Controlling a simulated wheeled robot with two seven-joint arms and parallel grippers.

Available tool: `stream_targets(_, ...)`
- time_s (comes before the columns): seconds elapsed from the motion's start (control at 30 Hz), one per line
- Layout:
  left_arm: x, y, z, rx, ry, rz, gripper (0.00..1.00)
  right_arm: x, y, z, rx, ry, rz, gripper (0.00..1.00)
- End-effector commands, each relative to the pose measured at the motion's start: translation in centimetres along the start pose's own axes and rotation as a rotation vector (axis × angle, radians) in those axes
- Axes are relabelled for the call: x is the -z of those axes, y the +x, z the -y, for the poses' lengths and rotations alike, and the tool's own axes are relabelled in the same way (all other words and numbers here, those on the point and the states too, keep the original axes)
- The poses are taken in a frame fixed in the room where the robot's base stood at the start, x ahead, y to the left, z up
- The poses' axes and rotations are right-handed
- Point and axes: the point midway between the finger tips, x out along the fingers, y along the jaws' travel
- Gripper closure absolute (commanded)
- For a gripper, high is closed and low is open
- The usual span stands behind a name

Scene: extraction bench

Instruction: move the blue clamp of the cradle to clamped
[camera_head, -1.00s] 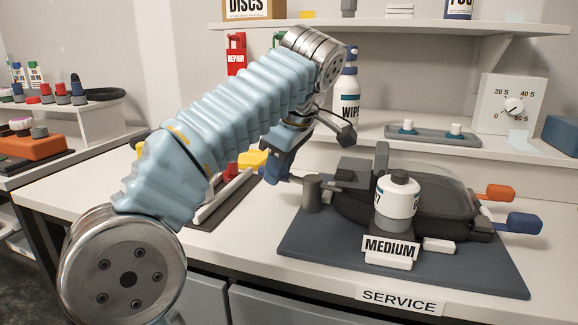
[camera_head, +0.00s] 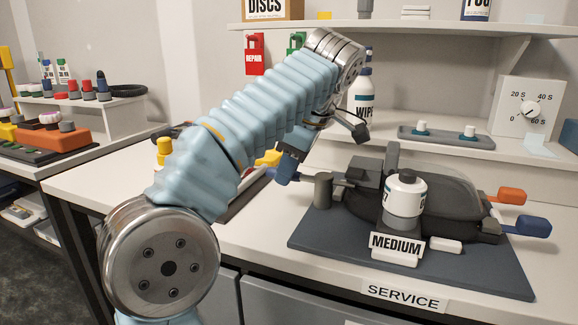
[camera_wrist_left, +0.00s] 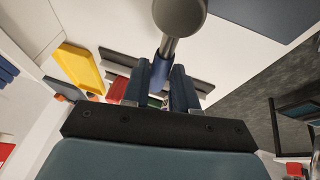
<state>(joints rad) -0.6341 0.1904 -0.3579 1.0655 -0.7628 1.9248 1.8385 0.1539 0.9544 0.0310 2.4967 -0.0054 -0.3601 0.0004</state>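The dark cradle (camera_head: 460,227) sits on a grey mat (camera_head: 420,277) on the bench. A grey post (camera_head: 323,190) at its left side carries a rod with a blue handle (camera_wrist_left: 158,76). My left gripper (camera_head: 286,170) is at this handle. In the left wrist view, the gripper's fingers (camera_wrist_left: 160,90) stand on either side of the blue handle, very close to it; whether they press on it I cannot tell. A second blue paddle (camera_head: 526,226) and an orange paddle (camera_head: 512,196) stick out on the cradle's right side. My right gripper is not in view.
A white bottle (camera_head: 405,194) stands in front of the cradle, behind the MEDIUM sign (camera_head: 396,243). A WIPES bottle (camera_head: 361,100) stands behind my left wrist. A yellow part (camera_wrist_left: 75,68) lies near the fingers. The bench front by the SERVICE label is clear.

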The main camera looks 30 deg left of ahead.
Motion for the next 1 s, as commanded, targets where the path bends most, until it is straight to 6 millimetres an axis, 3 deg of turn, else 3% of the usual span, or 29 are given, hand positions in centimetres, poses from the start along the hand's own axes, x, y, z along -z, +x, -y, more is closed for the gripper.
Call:
stream_targets(0.03, 0.1, 0.0, 0.1, 0.001, -0.005, -0.001, 0.69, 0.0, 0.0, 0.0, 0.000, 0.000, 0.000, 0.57)
stream_targets(0.2, 0.1, 0.0, 0.0, 0.001, -0.003, 0.000, 0.47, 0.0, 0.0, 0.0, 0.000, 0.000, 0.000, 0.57)
stream_targets(0.53, 0.0, -0.5, 0.0, 0.000, -0.001, 0.000, 0.47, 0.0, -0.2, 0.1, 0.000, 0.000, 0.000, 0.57)
stream_targets(0.93, -0.1, -5.1, 0.0, -0.002, -0.002, -0.002, 0.47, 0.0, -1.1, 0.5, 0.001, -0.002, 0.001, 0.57)
stream_targets(1.0, -1.1, -5.7, 0.5, -0.003, 0.004, -0.002, 0.47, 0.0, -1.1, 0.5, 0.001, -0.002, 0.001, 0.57)
